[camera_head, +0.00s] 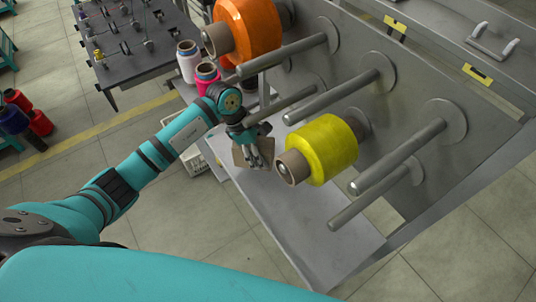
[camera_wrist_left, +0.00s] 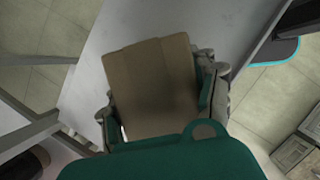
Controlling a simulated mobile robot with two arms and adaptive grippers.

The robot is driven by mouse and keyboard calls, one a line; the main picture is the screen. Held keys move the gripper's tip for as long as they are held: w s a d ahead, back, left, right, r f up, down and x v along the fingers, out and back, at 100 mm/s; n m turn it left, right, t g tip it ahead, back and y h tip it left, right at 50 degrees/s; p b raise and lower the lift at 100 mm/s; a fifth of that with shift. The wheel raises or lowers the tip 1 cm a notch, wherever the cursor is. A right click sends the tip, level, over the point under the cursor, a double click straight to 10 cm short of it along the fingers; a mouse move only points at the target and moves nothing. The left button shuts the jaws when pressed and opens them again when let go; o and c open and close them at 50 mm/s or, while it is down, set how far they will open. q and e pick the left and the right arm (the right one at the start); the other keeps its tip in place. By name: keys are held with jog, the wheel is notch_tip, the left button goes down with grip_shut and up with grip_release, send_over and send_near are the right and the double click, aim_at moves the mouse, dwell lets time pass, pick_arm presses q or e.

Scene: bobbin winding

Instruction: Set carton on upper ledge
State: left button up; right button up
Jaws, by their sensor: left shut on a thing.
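A brown carton (camera_head: 240,156) is in my left gripper (camera_head: 254,160) in the head view. The carton also shows in the left wrist view (camera_wrist_left: 152,85), where it fills the space between the fingers (camera_wrist_left: 160,105). The gripper is shut on it. Carton and gripper are over the far end of a grey ledge (camera_head: 285,210) that runs below the spindles. I cannot tell whether the carton touches the ledge. My right gripper does not show.
A yellow bobbin (camera_head: 325,150) sits on a spindle just right of the gripper. An orange bobbin (camera_head: 248,28) is above, and bare spindles (camera_head: 395,160) stick out. Pink (camera_head: 206,76) and white (camera_head: 188,60) spools stand behind. The ledge's near part is clear.

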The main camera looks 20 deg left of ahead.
pick_arm(q)
jog(key=shift+w+d, duration=0.15)
jog(key=shift+d, duration=0.75)
jog(key=shift+d+f+p, duration=0.1)
jog(key=shift+f+p, duration=0.2)
jog(key=shift+p, duration=0.1)
notch_tip(320, 180, down, 2)
jog(key=shift+f+p, duration=0.1)
jog(key=shift+p, duration=0.35)
jog(key=shift+f, duration=0.3)
jog(key=shift+f, duration=0.1)
jog(key=o, duration=1.4)
jog(key=shift+c, duration=0.2)
